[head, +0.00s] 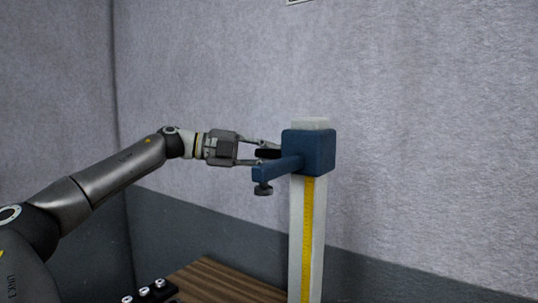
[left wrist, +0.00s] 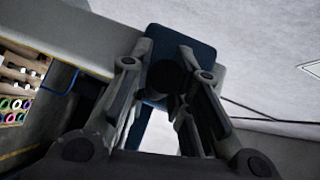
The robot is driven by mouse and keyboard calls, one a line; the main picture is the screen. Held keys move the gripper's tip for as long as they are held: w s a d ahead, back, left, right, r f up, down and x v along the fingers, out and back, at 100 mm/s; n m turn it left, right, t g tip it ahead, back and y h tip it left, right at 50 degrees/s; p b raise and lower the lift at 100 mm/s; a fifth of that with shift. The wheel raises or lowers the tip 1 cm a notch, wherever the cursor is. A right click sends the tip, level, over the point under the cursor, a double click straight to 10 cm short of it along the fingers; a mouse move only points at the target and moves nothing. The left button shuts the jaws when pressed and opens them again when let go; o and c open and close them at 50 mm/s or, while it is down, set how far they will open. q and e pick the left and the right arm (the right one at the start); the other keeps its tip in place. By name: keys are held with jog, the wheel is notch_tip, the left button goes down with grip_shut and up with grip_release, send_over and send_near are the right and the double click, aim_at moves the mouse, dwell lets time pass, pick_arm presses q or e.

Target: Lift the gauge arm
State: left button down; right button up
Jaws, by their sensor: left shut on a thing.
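The gauge is a white upright column (head: 297,240) with a yellow scale strip. A blue gauge arm (head: 310,152) is a block around the column near its top, with a bar reaching left and a dark knob (head: 264,189) under the bar's end. My left gripper (head: 268,152) comes in from the left and is shut on a black grip (head: 266,154) beside the blue block. In the left wrist view the fingers (left wrist: 170,88) close around the dark round end of this grip, with the blue block (left wrist: 185,45) behind. My right gripper is not in view.
A brown wooden surface (head: 220,283) lies low around the column's left. Several small parts with bright tops (head: 144,292) stand at the bottom left. A grey wall is behind. The left wrist view shows a rack with coloured rings (left wrist: 15,105) at its left edge.

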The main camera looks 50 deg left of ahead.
pick_arm(q)
jog(key=shift+a+r, duration=0.1)
jog(key=shift+r, duration=0.3)
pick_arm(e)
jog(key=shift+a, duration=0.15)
pick_arm(q)
jog(key=c, duration=1.3)
grip_release()
jog(key=shift+f, duration=0.1)
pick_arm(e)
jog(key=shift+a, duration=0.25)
pick_arm(q)
jog(key=shift+s, duration=0.1)
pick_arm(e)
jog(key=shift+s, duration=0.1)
pick_arm(q)
jog(key=v, duration=1.2)
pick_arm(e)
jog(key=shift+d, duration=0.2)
